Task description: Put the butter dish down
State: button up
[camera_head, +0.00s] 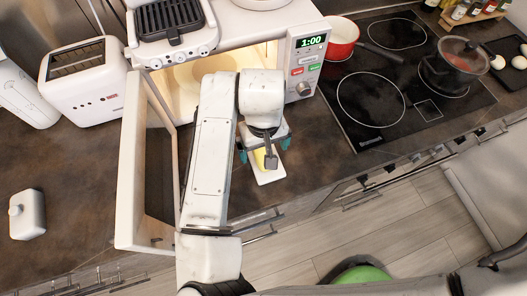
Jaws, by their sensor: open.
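The butter dish (272,177) is a small white tray with yellow butter (261,158) on it, in front of the open microwave at the counter's front edge. My gripper (265,153) is directly above it, pointing down with its teal-edged fingers apart. My gripper and wrist hide the rear of the dish. Whether the fingers touch the dish cannot be told. A white lid with a round knob (27,214) sits apart on the counter at the far left.
The microwave (306,62) stands open, lit inside, its door (146,160) swung out left of my arm. A toaster (84,80) stands left. The hob (400,85) at right holds a red pan (342,37) and a dark pot (452,68). Counter left of the door is mostly clear.

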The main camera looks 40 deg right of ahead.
jog(key=shift+f, duration=1.15)
jog(key=c, duration=1.3)
jog(key=shift+r, duration=0.15)
